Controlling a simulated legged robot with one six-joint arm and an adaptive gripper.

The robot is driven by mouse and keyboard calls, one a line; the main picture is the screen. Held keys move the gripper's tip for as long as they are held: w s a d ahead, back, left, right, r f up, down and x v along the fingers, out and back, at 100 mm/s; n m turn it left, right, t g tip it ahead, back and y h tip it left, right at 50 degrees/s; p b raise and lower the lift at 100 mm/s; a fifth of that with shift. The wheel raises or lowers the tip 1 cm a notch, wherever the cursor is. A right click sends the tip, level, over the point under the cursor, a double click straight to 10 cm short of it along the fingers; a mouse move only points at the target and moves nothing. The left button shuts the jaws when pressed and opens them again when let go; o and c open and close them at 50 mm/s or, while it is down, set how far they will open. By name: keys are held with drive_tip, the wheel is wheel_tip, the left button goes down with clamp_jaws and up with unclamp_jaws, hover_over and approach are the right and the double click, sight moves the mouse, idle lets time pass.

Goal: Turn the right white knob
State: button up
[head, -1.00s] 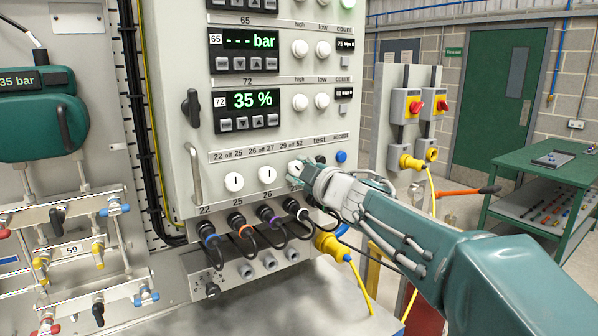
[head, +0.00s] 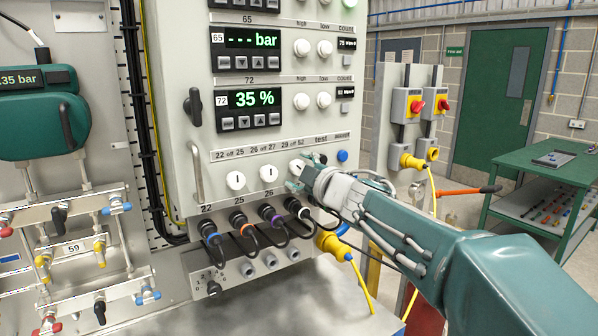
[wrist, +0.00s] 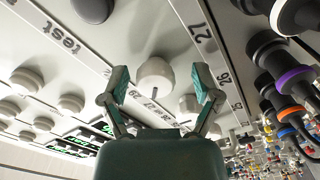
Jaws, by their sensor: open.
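The right white knob (head: 296,167) is the last of three round white knobs in a row low on the grey panel (head: 180,100). My gripper (head: 306,173) is at this knob and partly covers it in the head view. In the wrist view the white knob (wrist: 155,76) shows between my two green fingertips, one on each side. The fingers are spread and open, with visible gaps to the knob. A dark slot mark shows on its front. The middle white knob (head: 268,173) and left white knob (head: 236,180) are to its left, with vertical marks.
A blue button (head: 342,156) is just right of the knob row. Below, several cable plugs (head: 270,213) stick out, and a yellow plug (head: 332,243) hangs at the lower right. A metal handle (head: 196,170) and a black latch (head: 194,106) are on the panel's left side.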

drive_tip(key=shift+d+r, duration=0.1)
drive_tip(key=v, duration=1.1)
drive_tip(key=shift+s, duration=0.35)
drive_tip(key=shift+d, duration=0.15)
